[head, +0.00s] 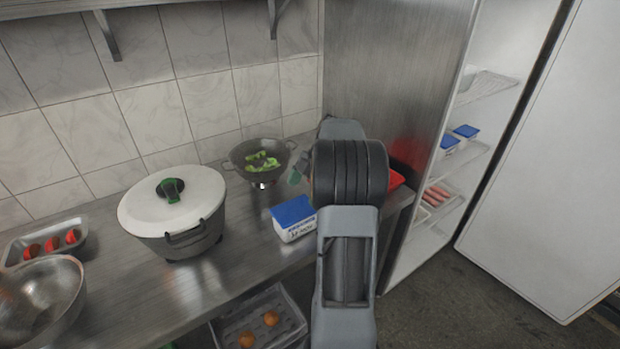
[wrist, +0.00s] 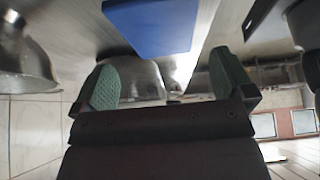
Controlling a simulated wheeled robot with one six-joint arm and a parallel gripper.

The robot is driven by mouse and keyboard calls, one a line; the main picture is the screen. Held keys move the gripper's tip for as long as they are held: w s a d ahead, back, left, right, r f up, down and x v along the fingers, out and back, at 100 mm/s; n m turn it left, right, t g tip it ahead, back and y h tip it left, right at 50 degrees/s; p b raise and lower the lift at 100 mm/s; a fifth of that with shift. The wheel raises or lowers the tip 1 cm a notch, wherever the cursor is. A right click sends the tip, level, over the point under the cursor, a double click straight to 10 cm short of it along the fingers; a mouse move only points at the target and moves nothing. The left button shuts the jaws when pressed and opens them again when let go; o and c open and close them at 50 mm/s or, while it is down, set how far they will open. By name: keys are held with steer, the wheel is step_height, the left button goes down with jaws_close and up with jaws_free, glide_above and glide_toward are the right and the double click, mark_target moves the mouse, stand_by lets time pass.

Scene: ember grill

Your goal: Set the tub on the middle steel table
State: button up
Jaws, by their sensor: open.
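A white tub with a blue lid (head: 293,218) stands upright on the steel table (head: 245,258), just left of my arm in the head view. Its blue lid (wrist: 152,25) also shows at the top of the wrist view, ahead of my fingers. My gripper (wrist: 166,80) is open, its two green-padded fingers apart, with the tub not between them. In the head view my arm hides most of the gripper; a bit of green finger shows above the tub. The tub's right side is partly hidden by my arm.
A large lidded pot (head: 175,215), a dark colander of greens (head: 258,158), a metal bowl (head: 42,300) and a tray of red food (head: 50,243) stand on the table. Right is an open fridge (head: 437,190) with more blue-lidded tubs (head: 466,131). Red shows behind my arm.

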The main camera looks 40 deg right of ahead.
steer(key=v, duration=0.4)
steer(key=shift+r, duration=0.2)
steer(key=s+a+r+m+h, duration=0.1)
steer(key=a+m+h, duration=0.15)
steer(key=a, duration=0.45)
steer(key=s+a+r+m+h, duration=0.1)
steer(key=a+m, duration=0.3)
steer(key=a, duration=0.3)
steer(key=s+a+f+m+t+h, duration=0.2)
steer(key=s+a+f+m+t, duration=0.1)
steer(key=s+a+m, duration=0.6)
steer(key=shift+s+a+f+m, duration=0.25)
steer(key=shift+a+f+m, duration=0.4)
steer(key=shift+a, duration=1.15)
steer(key=shift+f+h, duration=0.1)
steer(key=shift+h, duration=0.15)
